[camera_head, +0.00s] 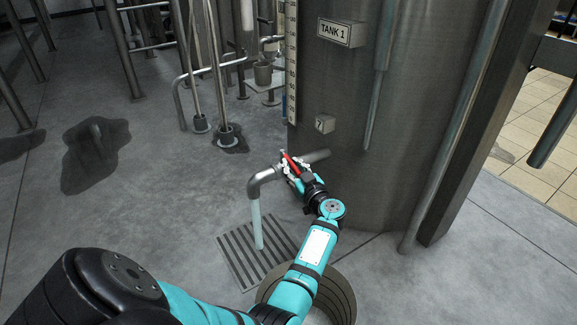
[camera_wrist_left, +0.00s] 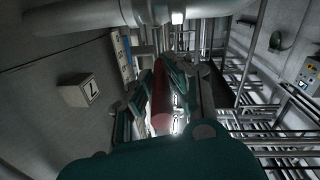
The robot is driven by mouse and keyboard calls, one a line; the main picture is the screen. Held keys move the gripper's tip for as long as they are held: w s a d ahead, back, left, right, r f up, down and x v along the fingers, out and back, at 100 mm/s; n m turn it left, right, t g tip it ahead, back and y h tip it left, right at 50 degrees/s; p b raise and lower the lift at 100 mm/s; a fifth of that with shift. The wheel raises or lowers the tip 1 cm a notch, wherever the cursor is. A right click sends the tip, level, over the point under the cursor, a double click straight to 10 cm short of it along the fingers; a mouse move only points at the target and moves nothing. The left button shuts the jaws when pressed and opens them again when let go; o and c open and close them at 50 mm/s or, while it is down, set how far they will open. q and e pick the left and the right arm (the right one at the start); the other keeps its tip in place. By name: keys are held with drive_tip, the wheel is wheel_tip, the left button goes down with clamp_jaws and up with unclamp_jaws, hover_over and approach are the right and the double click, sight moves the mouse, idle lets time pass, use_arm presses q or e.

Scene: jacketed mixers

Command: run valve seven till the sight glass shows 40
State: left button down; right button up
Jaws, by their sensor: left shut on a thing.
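The steel tank (camera_head: 400,110) carries a "TANK 1" sign and a tag marked 7 (camera_head: 325,124). Below the tag, a pipe with a bent spout (camera_head: 262,183) leaves the tank, and a pale blue stream (camera_head: 257,225) runs from it to the floor. The red valve handle (camera_head: 290,160) is on this pipe. My left gripper (camera_head: 293,168) is shut on the handle, which shows red between the fingers in the left wrist view (camera_wrist_left: 161,95). The sight glass with its number scale (camera_head: 291,65) stands on the tank's left side; its level is too small to read surely. My right gripper is not in view.
A floor grate (camera_head: 235,262) lies under the stream, and a round ringed opening (camera_head: 342,290) is beside it. Pipes and stands (camera_head: 222,135) are at the back left. Dark wet patches (camera_head: 95,150) mark the floor. Open floor lies at the left.

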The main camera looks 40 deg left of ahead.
use_arm(q)
drive_tip(key=shift+w+d+n+g+y+b, duration=0.2)
drive_tip(key=shift+w+n+g+y+b, duration=0.3)
drive_tip(key=shift+n+g, duration=0.4)
drive_tip(key=shift+g, duration=0.3)
drive_tip(key=c, duration=1.3)
unclamp_jaws()
drive_tip(key=shift+w, duration=0.1)
drive_tip(key=shift+o, duration=0.2)
wheel_tip(320, 180, up, 10)
